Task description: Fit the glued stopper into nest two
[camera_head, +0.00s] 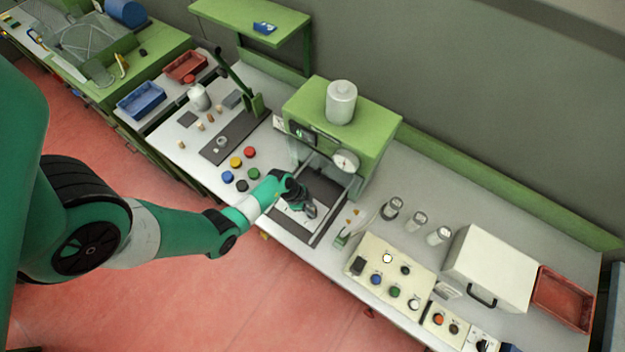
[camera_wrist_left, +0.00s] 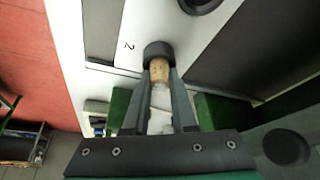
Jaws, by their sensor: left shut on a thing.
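My left gripper (camera_head: 309,208) is over the white plate in the green press. In the left wrist view its two fingers (camera_wrist_left: 159,82) are shut on a tan cork stopper (camera_wrist_left: 159,68). A dark round nest (camera_wrist_left: 158,50) lies right at the stopper's far end, with the number 2 printed beside it on the white plate (camera_wrist_left: 118,54). I cannot tell how deep the stopper sits in the nest. A second dark nest (camera_wrist_left: 200,4) shows at the top edge of the left wrist view. The glue on the stopper cannot be made out. My right gripper is not in view.
Coloured knobs (camera_head: 236,162) and several small corks lie left. A control panel (camera_head: 390,276), several jars (camera_head: 416,220) and a white box (camera_head: 488,268) stand right.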

